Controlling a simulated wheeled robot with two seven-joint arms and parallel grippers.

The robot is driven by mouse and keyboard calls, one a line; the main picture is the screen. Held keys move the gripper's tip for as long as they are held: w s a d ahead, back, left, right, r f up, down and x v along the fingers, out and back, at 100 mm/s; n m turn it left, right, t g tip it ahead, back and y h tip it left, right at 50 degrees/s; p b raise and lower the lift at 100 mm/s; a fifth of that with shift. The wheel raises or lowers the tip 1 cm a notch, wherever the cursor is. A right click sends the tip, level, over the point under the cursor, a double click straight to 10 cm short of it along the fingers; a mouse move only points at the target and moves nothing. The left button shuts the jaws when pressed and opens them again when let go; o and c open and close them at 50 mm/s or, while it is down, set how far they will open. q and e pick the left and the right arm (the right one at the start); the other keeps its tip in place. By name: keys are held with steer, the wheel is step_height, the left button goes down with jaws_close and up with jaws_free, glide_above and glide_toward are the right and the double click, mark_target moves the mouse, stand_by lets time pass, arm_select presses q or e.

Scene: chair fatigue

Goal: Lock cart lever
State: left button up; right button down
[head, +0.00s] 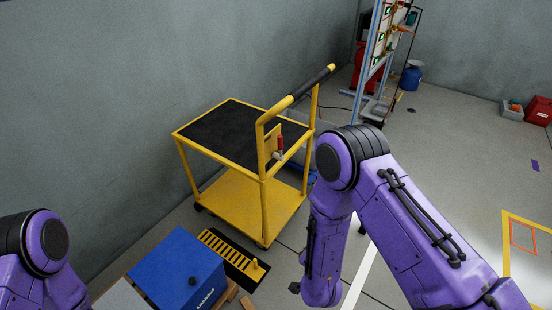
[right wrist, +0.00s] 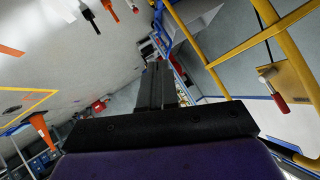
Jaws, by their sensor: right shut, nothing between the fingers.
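The yellow cart (head: 232,190) with a black top stands by the wall in the head view. Its lever (head: 279,144), with a red handle, is on a yellow plate below the push bar. The lever (right wrist: 279,103) and plate (right wrist: 292,72) show at the right of the right wrist view. My right gripper (right wrist: 157,72) is shut and empty, pointing past the cart frame, apart from the lever. In the head view my right arm hangs right of the cart, and its fingers cannot be made out. My left gripper is out of view; only its arm shows at lower left.
A blue box (head: 178,268) and a yellow slatted piece (head: 228,252) lie in front of the cart. A rack (head: 376,55) and a blue canister (head: 411,77) stand behind. Floor to the right is mostly open. An orange cone (right wrist: 40,128) shows in the right wrist view.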

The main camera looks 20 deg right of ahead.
mark_target(280, 145)
steer(key=w+a+r+m+t+h+b, duration=0.1)
steer(key=w+a+r+m+t+b, duration=0.25)
steer(key=w, duration=0.55)
arm_select(q)
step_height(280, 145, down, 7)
steer(key=b, duration=0.1)
arm_select(e)
steer(key=w+a+r+m+h, duration=0.5)
steer(key=a+r+m, duration=0.5)
steer(key=r, duration=0.3)
steer(key=shift+w+a+r+m+t+h, duration=0.15)
steer(key=shift+w+r+m+t+h, duration=0.15)
steer(key=shift+m+h, duration=0.5)
steer(key=x, duration=1.3)
steer(key=shift+w+d, duration=0.25)
steer(key=shift+d, duration=0.05)
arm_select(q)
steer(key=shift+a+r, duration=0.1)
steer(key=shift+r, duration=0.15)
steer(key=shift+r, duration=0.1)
